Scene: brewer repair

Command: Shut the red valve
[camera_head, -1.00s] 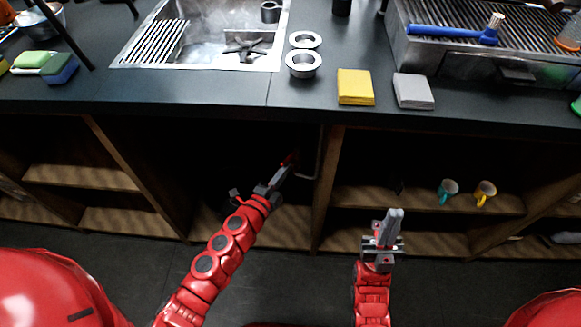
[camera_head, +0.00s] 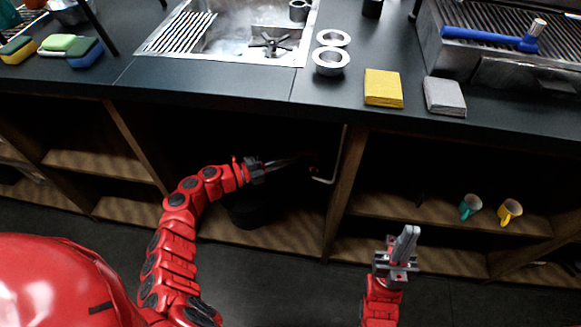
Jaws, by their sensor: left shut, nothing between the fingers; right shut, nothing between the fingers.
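The red valve (camera_head: 314,171) is a small, dim reddish spot inside the dark cupboard under the sink, beside a pale bent pipe (camera_head: 342,152). Its handle position is too dark and small to tell. My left gripper (camera_head: 294,160) reaches into this cupboard from the left, its fingers shut and pointing right. Its tips are just left of the valve; whether they touch it I cannot tell. My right gripper (camera_head: 408,238) is shut and empty, pointing up in front of the shelves on the right.
The counter's front edge overhangs the cupboard. A wooden divider (camera_head: 346,190) stands right of the pipe. A dark round container (camera_head: 250,214) sits on the cupboard floor below my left arm.

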